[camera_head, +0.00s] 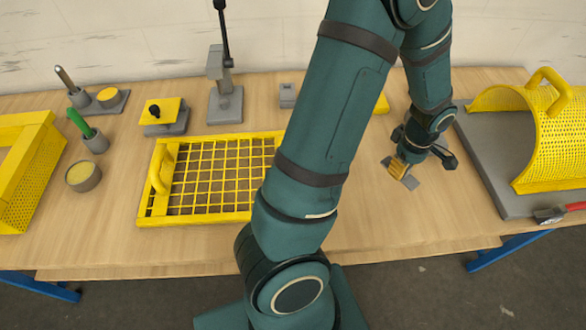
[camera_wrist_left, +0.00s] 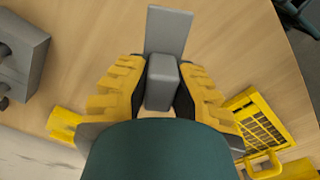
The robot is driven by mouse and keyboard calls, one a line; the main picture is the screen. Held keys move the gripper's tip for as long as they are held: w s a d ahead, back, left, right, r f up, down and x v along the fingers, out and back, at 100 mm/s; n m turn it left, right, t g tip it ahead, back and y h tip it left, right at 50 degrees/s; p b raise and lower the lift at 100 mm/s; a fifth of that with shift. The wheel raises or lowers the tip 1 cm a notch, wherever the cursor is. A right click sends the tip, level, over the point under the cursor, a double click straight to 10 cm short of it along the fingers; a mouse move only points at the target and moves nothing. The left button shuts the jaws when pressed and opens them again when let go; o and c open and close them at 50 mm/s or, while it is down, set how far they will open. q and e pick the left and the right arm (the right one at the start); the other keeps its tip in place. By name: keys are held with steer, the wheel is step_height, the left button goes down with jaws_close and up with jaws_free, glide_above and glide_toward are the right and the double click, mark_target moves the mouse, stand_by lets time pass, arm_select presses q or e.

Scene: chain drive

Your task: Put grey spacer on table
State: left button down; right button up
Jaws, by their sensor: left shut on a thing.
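My left gripper (camera_head: 399,168) points down over the table's right half, left of the grey mat. It is shut on the grey spacer (camera_head: 411,183), whose flat end shows just beyond the yellow fingers. In the left wrist view the gripper (camera_wrist_left: 162,88) has its two fingers against the sides of the spacer's raised grey block (camera_wrist_left: 163,73). A flat grey part (camera_wrist_left: 168,30) extends beyond it. The spacer is low over the wooden table (camera_head: 365,220); I cannot tell whether it touches. My right gripper is not in view.
A grey mat (camera_head: 490,185) with a yellow perforated guard (camera_head: 540,140) lies right of the gripper. A red-handled hammer (camera_head: 552,214) lies at its front edge. A yellow grid tray (camera_head: 147,221) lies to the left. The table front below the gripper is clear.

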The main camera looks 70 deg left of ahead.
arm_select(q)
steer(key=a+n, duration=0.2)
steer(key=shift+s+n, duration=0.25)
steer(key=shift+n, duration=0.05)
steer(key=b, duration=0.1)
glide_above(383, 189)
step_height(383, 189, down, 6)
steer(key=shift+r, duration=0.15)
steer(key=shift+w+f+b, duration=0.1)
steer(key=shift+f+b, duration=0.45)
steer(key=shift+f, duration=1.7)
steer(key=shift+r, duration=0.1)
steer(key=shift+f, duration=0.2)
steer(key=c, duration=1)
jaws_free()
steer(key=shift+r, duration=0.1)
